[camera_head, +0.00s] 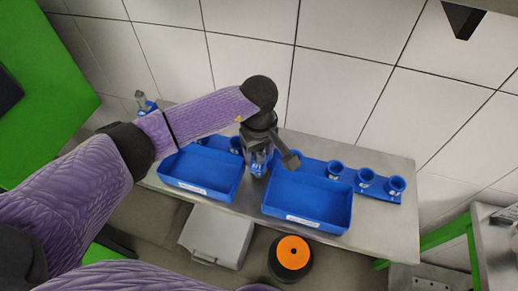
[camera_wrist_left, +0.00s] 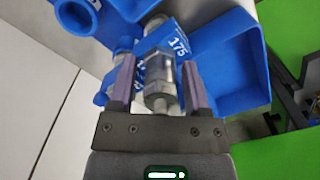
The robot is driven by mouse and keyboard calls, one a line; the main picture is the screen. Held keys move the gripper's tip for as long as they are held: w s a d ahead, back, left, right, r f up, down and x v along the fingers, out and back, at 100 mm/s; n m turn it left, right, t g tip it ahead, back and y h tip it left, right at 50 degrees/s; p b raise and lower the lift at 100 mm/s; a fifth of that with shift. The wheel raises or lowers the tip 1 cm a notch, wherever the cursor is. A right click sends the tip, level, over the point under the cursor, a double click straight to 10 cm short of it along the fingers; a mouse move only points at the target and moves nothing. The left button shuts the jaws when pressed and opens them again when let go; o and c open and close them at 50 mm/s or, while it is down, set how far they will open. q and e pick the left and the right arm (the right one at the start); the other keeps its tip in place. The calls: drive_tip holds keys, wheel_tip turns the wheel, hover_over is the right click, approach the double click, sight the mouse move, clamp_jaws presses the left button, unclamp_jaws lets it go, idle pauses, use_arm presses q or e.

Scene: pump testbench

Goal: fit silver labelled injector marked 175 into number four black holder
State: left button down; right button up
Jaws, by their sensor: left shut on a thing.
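My left gripper (camera_head: 258,166) is over the middle of the bench, between the two blue trays. In the left wrist view, its fingers (camera_wrist_left: 157,84) are shut on a silver, clear-bodied injector (camera_wrist_left: 160,92). A label reading 175 shows at its far end, against blue. The row of holders looks blue, not black. Others are partly hidden by my arm. One blue holder (camera_wrist_left: 76,16) shows in the wrist view. My right gripper is out of view.
A left blue tray (camera_head: 187,187) and a right blue tray (camera_head: 310,219) stand on the metal bench (camera_head: 398,232). Another injector (camera_head: 141,98) stands at the far left. A tiled wall is behind. An orange-topped black round object (camera_head: 293,252) and a grey bin (camera_head: 215,238) are in front.

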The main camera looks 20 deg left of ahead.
use_arm(q)
drive_tip(key=shift+f, duration=0.2)
drive_tip(key=shift+c, duration=0.2)
unclamp_jaws()
drive_tip(key=shift+r, duration=0.1)
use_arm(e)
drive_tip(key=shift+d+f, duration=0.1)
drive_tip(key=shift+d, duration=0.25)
